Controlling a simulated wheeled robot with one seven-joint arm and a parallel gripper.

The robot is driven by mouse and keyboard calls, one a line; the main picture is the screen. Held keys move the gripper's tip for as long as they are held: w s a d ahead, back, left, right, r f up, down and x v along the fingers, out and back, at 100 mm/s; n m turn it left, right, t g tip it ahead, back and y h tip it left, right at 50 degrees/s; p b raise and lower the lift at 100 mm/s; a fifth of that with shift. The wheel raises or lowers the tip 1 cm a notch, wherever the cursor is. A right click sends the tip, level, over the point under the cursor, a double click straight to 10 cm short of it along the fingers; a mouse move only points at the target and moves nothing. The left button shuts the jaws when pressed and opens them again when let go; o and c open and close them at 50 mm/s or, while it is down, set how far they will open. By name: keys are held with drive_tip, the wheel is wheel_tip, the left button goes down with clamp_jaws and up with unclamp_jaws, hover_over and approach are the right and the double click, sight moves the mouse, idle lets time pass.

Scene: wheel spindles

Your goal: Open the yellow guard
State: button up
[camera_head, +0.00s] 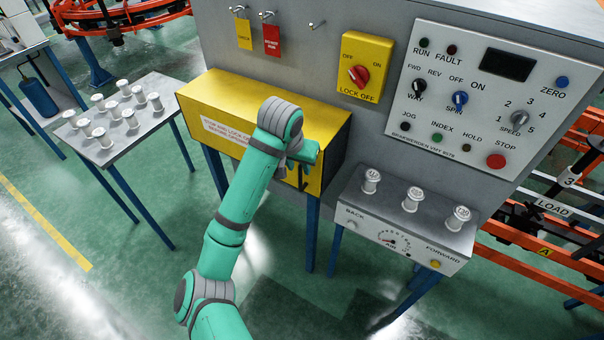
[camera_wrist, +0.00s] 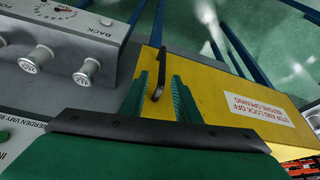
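The yellow guard (camera_head: 265,97) is a long box-shaped cover on the front of the grey machine, and it looks closed. Its front face carries a white warning label (camera_wrist: 258,107). A black bar handle (camera_wrist: 158,80) stands on the yellow face in the wrist view. My gripper (camera_wrist: 160,82) is open with green ribbed fingers. The handle appears between the fingers, with a gap on both sides; I cannot tell how far the fingertips reach past it. In the head view my arm covers part of the guard's front, and my gripper (camera_head: 304,168) is at its right end.
A yellow lock-off box with a red knob (camera_head: 359,75) and a control panel (camera_head: 490,100) are above and right. A shelf with white spindles (camera_head: 413,197) juts out right of the guard. A table of several spindles (camera_head: 150,116) stands left. The green floor in front is open.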

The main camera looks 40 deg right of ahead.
sight(300, 174)
drive_tip(key=x, duration=0.6)
drive_tip(key=shift+w+a+f, duration=0.1)
drive_tip(key=shift+w+f, duration=0.05)
drive_tip(key=shift+f, duration=0.15)
drive_tip(key=shift+w+d+f, duration=0.15)
drive_tip(key=shift+d+f, duration=0.1)
drive_tip(key=shift+f, duration=0.25)
clamp_jaws()
